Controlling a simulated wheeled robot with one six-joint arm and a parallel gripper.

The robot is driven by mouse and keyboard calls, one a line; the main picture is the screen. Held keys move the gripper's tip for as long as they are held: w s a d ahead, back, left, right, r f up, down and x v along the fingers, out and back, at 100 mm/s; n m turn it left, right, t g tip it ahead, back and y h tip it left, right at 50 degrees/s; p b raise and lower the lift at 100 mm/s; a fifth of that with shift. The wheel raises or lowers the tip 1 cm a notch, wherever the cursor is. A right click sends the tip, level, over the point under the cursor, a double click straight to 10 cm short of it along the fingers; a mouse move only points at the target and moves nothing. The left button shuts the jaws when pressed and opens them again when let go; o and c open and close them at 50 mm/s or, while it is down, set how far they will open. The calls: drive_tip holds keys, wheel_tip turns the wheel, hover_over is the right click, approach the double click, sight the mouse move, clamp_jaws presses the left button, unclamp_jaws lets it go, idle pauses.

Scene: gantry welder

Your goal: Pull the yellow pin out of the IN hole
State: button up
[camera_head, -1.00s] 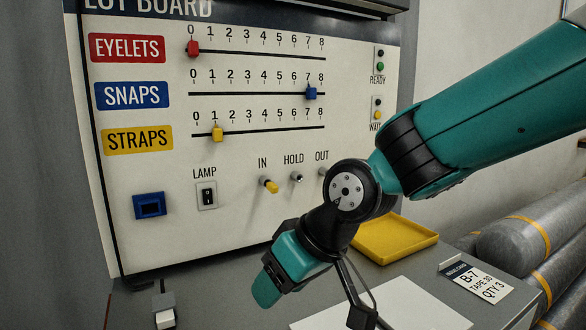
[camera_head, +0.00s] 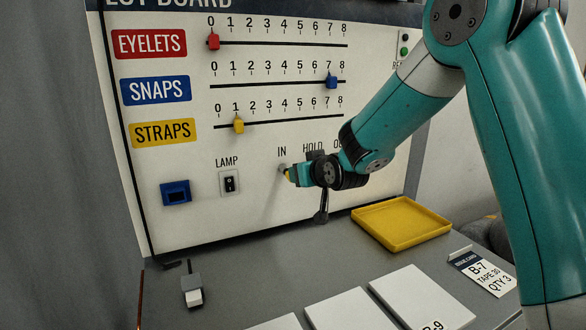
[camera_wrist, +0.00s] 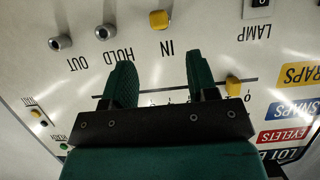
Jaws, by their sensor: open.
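The yellow pin (camera_wrist: 159,19) sits in the IN hole of the white board, near the top of the wrist view, which shows the board upside down. In the head view a small part of the yellow pin (camera_head: 286,172) shows beside my gripper (camera_head: 293,174), below the IN label. In the wrist view my gripper (camera_wrist: 160,62) is open and empty. Its two green fingers are apart, and the pin lies past their tips, roughly in line with the gap. I cannot tell how far the tips are from the board.
The HOLD socket (camera_wrist: 105,32) and OUT socket (camera_wrist: 60,43) are beside the pin. A lamp switch (camera_head: 230,183) is left of IN. A yellow tray (camera_head: 402,224) and white cards (camera_head: 348,311) lie on the grey bench below, with a small box (camera_head: 191,290) at left.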

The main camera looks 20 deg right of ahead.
drive_tip(key=p+x, duration=0.3)
drive_tip(key=x, duration=0.6)
drive_tip(key=shift+w+a+f, duration=0.1)
drive_tip(key=shift+w, duration=0.05)
drive_tip(key=shift+c, duration=0.2)
clamp_jaws()
drive_tip(key=shift+s, duration=0.2)
drive_tip(key=shift+s+b, duration=1.25)
drive_tip(key=shift+s, duration=1.55)
